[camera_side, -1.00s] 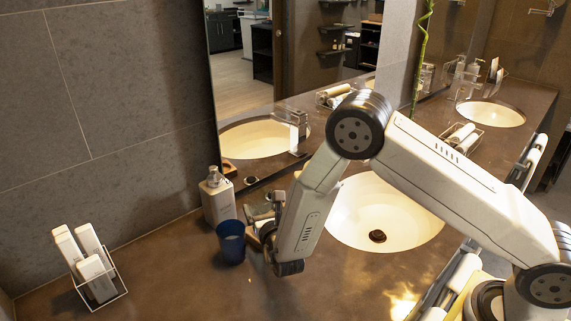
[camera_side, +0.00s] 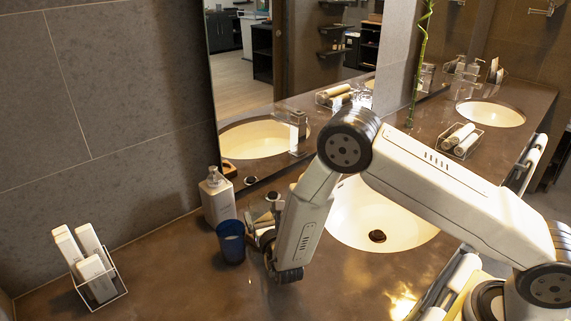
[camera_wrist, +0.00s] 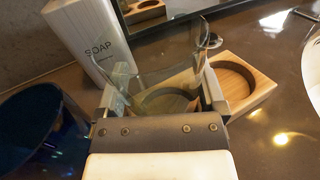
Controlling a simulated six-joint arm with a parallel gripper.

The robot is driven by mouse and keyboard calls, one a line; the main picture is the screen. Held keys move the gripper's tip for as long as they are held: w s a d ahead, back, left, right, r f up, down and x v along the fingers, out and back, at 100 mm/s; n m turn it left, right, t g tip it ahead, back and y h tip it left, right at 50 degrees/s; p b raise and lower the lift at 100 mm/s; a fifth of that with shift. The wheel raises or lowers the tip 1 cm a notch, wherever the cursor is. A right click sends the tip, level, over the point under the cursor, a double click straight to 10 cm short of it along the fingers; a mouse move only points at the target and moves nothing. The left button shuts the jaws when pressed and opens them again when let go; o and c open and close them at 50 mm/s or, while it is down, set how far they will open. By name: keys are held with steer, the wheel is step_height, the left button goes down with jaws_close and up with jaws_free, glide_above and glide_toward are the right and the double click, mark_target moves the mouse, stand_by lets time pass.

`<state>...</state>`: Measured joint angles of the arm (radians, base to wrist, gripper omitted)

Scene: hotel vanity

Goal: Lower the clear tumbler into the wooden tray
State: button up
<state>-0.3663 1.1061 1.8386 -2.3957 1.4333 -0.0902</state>
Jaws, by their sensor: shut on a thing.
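The clear tumbler (camera_wrist: 155,62) is between the two fingers of my gripper (camera_wrist: 160,92) in the wrist view, and the gripper is shut on it. The wooden tray (camera_wrist: 262,92) lies beyond and to the right of the fingers on the counter. One round recess of the tray is open to view, and another shows through the glass. I cannot tell whether the tumbler's base touches the tray. In the side view my gripper (camera_side: 262,235) is low beside the blue cup, and my arm mostly hides the tumbler and tray.
A blue cup (camera_side: 231,243) stands close left of my gripper, with a white soap bottle (camera_side: 217,200) behind it. A wire rack of white bottles (camera_side: 100,281) stands far left. The sink (camera_side: 380,225) is to the right. The counter between rack and cup is clear.

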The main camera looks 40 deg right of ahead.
steer(key=shift+s+f, duration=0.1)
steer(key=shift+f, duration=0.15)
steer(key=o, duration=1.3)
steer(key=shift+c, duration=0.2)
steer(key=shift+f, duration=0.1)
steer(key=shift+s, duration=0.1)
steer(key=v, duration=0.6)
steer(key=shift+a, duration=0.1)
steer(key=shift+s+a+r, duration=0.25)
steer(key=shift+s+r, duration=0.05)
steer(key=shift+s, duration=0.35)
